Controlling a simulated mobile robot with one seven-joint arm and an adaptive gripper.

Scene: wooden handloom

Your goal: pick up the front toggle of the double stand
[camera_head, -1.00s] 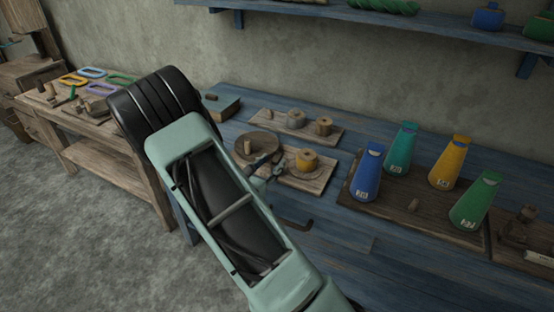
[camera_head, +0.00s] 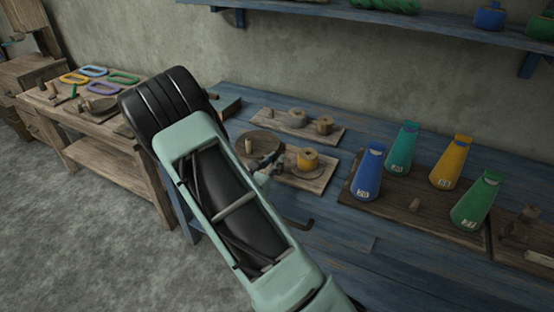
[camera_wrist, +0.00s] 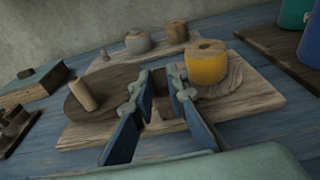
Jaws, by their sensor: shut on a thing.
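The double stand is a pale wooden board (camera_head: 318,184) on the blue bench. A dark disc (camera_head: 262,142) with an upright light peg (camera_head: 248,146) is on its left, and a yellow spool (camera_head: 307,160) on its right. Both show in the wrist view, the peg (camera_wrist: 83,95) left of my fingers and the spool (camera_wrist: 207,63) right of them. My gripper (camera_wrist: 160,88) is low over the board between them, shut on a small brown piece (camera_wrist: 161,84), which I take for the front toggle. The fingers hide most of it. In the head view my gripper (camera_head: 270,163) partly covers the board.
Behind stands another board (camera_head: 285,126) with a peg and spools. To the right, blue, teal, yellow and green cones (camera_head: 367,172) stand on a dark board. A dark bent hook (camera_head: 298,224) lies in front. The bench front is mostly clear.

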